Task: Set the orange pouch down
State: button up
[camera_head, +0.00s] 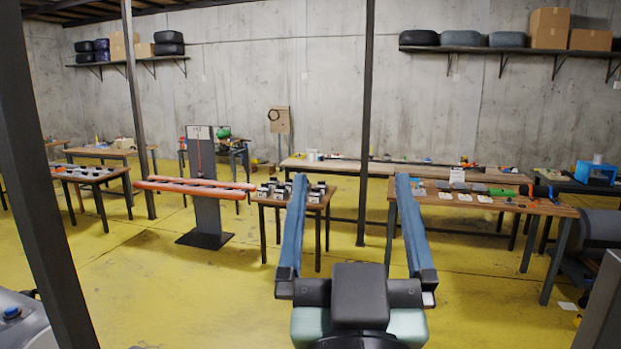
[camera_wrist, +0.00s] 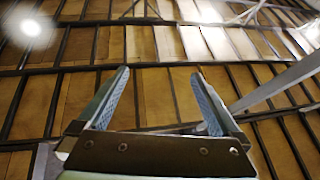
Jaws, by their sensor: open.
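My gripper (camera_head: 347,178) is raised in front of the head camera with its two long blue fingers wide apart. Nothing is between the fingers. In the wrist view my gripper (camera_wrist: 160,73) is also open and empty, facing the wooden ceiling. I cannot make out an orange pouch for certain. A small orange item (camera_head: 525,190) lies on the right table (camera_head: 560,210), too small to identify. No pouch shows in the wrist view.
Long orange tubes (camera_head: 195,188) lie at a grey stand (camera_head: 207,215) on the left. A small table (camera_head: 290,203) with dark items stands in the middle. A dark post (camera_head: 366,120) rises behind my gripper. Yellow floor (camera_head: 170,285) is clear at front left.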

jog(key=s+a+r+t, duration=0.1)
jog(key=s+a+r, duration=0.1)
jog(key=r, duration=0.4)
jog(key=s+a+r+t+y, duration=0.1)
jog(key=s+r+t, duration=0.1)
jog(key=s+r, duration=0.3)
jog(key=shift+s+a+r+t, duration=0.15)
jog(key=shift+a+r+t, duration=0.2)
jog(key=shift+r, duration=0.15)
jog(key=shift+f, duration=0.1)
notch_tip(320, 180, down, 4)
jog(key=b, duration=0.4)
jog(key=shift+y, duration=0.3)
